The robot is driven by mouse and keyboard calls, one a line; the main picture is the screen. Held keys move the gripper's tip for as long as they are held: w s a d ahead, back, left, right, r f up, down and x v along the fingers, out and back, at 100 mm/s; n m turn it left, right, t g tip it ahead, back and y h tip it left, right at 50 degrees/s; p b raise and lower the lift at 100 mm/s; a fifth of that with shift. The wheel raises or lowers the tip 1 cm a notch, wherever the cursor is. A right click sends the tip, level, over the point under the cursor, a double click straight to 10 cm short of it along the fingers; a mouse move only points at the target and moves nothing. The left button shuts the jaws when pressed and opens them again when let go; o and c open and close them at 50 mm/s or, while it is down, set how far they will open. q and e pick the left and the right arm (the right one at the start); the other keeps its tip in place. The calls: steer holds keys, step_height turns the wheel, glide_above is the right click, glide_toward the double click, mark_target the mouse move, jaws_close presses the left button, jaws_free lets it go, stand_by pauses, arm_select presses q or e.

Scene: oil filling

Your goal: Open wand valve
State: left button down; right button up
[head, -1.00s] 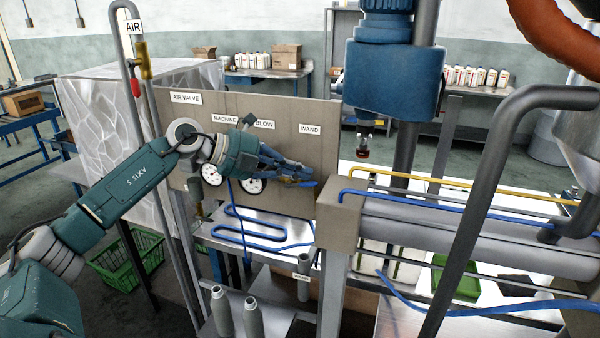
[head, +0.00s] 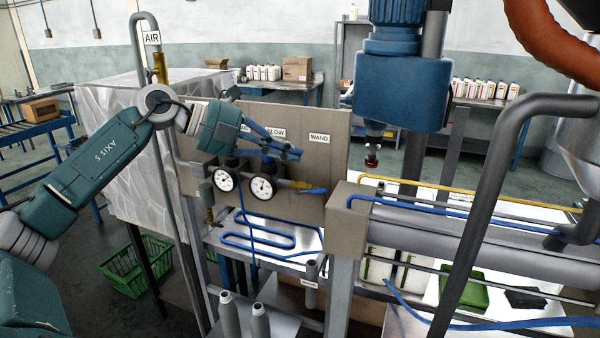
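The wand valve is a brass fitting with a blue lever (head: 315,191) at the right end of the gauge row, below the WAND label (head: 319,138). The lever points right and slightly down, along the pipe. My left gripper (head: 293,146) is in front of the panel, above and a little left of the lever, and apart from it. Its dark blue fingers look spread with nothing between them. They partly cover the panel near the BLOW label (head: 275,132). My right gripper is not in view.
Two round gauges (head: 263,188) sit left of the valve on the grey-brown panel (head: 335,120). A beige block (head: 352,205) with pipes stands close at the right. A blue hose (head: 255,240) lies below. A blue machine head (head: 402,90) hangs to the right.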

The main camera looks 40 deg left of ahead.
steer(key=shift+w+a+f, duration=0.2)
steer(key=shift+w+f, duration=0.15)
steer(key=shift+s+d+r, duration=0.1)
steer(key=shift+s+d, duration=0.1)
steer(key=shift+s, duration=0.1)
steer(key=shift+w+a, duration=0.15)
arm_select(q)
steer(key=shift+s+a+r, duration=0.15)
steer(key=shift+s+r, duration=0.2)
steer(key=shift+r, duration=0.2)
steer(key=shift+s+a+r, duration=0.15)
steer(key=shift+s+r, duration=0.2)
steer(key=shift+r, duration=0.2)
